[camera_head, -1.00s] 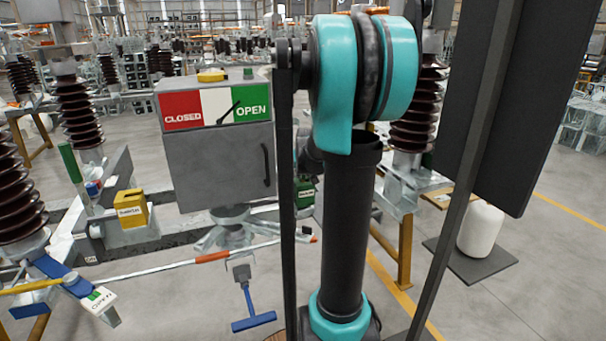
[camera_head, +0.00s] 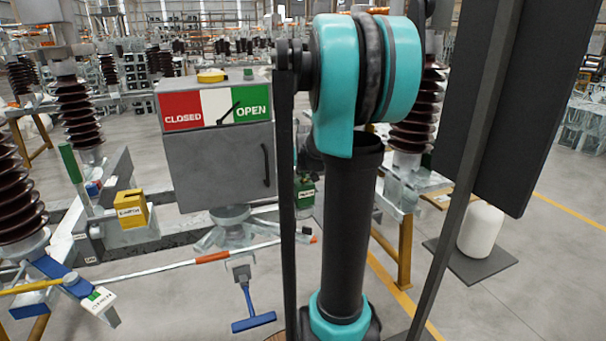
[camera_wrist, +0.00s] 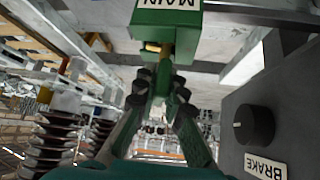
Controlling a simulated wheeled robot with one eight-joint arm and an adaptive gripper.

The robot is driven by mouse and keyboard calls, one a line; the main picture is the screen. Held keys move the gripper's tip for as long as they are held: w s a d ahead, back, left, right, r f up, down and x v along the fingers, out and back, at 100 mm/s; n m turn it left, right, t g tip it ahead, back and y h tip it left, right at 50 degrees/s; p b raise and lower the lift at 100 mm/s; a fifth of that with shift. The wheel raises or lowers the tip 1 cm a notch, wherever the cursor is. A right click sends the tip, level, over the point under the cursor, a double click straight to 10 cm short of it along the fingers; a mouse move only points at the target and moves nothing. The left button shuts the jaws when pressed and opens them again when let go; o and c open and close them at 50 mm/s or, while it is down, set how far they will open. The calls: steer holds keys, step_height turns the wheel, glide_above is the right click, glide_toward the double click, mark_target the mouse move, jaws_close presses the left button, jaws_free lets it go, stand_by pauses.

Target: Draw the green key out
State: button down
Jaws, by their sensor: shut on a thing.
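In the wrist view, a green box (camera_wrist: 165,30) labelled MAIN is at the top centre. A short brass-coloured shaft (camera_wrist: 153,47) shows at its lower face, with a green key part (camera_wrist: 164,70) below it. My gripper (camera_wrist: 162,84) is shut on the green key, its dark fingertips on both sides. I cannot tell how deep the shaft sits in the box. In the head view, the green box (camera_head: 305,196) shows partly behind my arm, and my gripper is hidden there.
A dark panel (camera_wrist: 262,100) with a black knob and BRAKE label stands right in the wrist view. Brown insulators (camera_wrist: 52,140) are at left. In the head view, a grey cabinet (camera_head: 220,165) marked CLOSED and OPEN and a yellow box (camera_head: 131,209) stand left of my arm.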

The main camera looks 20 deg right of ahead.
steer(key=shift+r, duration=3.3)
